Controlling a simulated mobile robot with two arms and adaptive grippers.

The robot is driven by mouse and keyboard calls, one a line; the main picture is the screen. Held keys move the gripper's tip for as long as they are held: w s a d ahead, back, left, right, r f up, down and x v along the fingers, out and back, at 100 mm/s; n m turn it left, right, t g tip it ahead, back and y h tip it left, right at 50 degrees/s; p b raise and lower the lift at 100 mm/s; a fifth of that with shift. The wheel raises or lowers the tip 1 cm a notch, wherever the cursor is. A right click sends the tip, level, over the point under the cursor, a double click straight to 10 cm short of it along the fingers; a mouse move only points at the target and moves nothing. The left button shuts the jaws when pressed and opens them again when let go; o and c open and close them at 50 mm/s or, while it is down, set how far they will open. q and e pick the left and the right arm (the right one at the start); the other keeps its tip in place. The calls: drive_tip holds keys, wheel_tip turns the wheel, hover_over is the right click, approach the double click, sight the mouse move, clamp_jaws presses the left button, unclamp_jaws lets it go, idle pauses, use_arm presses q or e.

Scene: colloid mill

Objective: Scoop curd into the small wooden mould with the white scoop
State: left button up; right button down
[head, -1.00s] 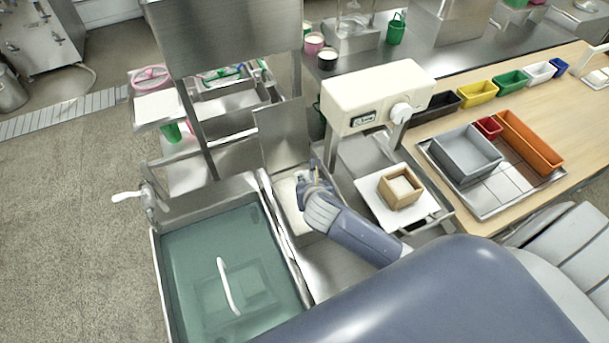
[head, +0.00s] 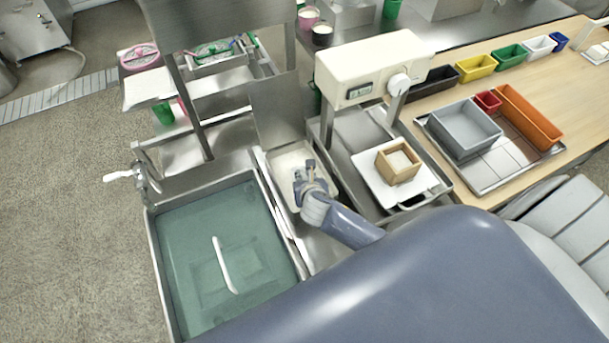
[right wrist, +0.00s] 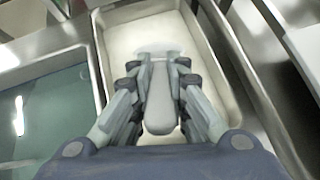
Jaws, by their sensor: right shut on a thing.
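The small square wooden mould (head: 397,162) stands on a white board (head: 372,178) on the scale, right of the curd tray. Something white shows inside it. My right gripper (head: 305,180) is over the pale rectangular tray (head: 281,163) of white curd. It also shows in the right wrist view (right wrist: 159,75), shut on the handle of the white scoop (right wrist: 160,108). The scoop's head reaches toward the curd (right wrist: 140,33); white on white, its depth in the curd is hard to tell. My left gripper is not in view.
A basin of greenish liquid (head: 210,255) with a white bar lies left of the curd tray. An upright steel panel (head: 285,105) stands behind the tray. The scale's cream head (head: 368,68) rises behind the mould. Grey (head: 465,130) and orange (head: 528,117) bins stand farther right.

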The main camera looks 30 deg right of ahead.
sight(304, 178)
drive_tip(key=shift+f+b, duration=1.3)
drive_tip(key=shift+f, duration=1.15)
wheel_tip(304, 178, up, 5)
drive_tip(key=p, duration=0.6)
drive_tip(key=shift+r, duration=3.75)
